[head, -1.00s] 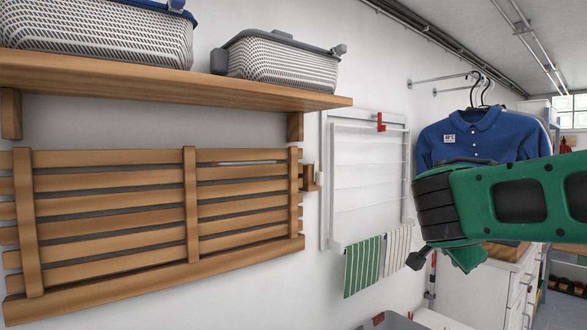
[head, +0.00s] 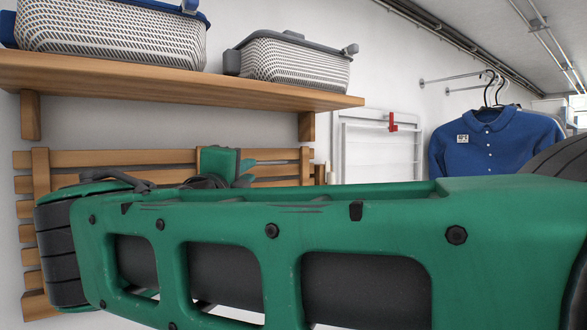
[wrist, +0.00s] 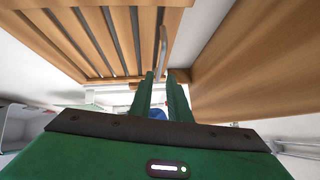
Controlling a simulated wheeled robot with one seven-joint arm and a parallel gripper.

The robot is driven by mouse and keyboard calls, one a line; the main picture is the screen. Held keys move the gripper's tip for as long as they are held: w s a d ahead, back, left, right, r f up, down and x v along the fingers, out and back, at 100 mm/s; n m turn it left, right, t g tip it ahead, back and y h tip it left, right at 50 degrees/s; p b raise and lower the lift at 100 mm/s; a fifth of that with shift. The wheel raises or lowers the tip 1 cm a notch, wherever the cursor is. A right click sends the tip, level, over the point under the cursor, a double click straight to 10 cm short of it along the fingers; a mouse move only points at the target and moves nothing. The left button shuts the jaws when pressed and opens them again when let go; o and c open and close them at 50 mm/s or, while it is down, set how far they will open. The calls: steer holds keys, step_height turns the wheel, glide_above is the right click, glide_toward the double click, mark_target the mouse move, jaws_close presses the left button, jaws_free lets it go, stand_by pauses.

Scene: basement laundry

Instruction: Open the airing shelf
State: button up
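The airing shelf (head: 70,158) is a wooden slatted panel lying flat against the wall under a plain wooden shelf. My arm hides most of it in the head view. In the wrist view its slats (wrist: 88,40) fill the upper left, with a thin metal handle (wrist: 163,42) along the panel's edge. My gripper (wrist: 164,76) is open, with a gap between its two green fingers. The handle lies just beyond the fingertips, roughly in line with the gap, and I see no grip on it. In the head view my gripper (head: 228,164) is in front of the panel's upper edge.
The fixed wooden shelf (head: 170,82) juts out close above my gripper and bears two baskets (head: 110,45). A white wall rack (head: 380,150) with a red clip is to the right. A blue shirt (head: 490,140) hangs further right.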

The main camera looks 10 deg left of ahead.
mark_target(260, 164)
steer(key=w, duration=0.6)
steer(key=w+r, duration=0.1)
steer(key=w, duration=0.2)
steer(key=shift+w+a+r, duration=0.1)
steer(key=shift+w+a, duration=0.15)
steer(key=shift+w, duration=0.15)
jaws_close()
stand_by(0.9)
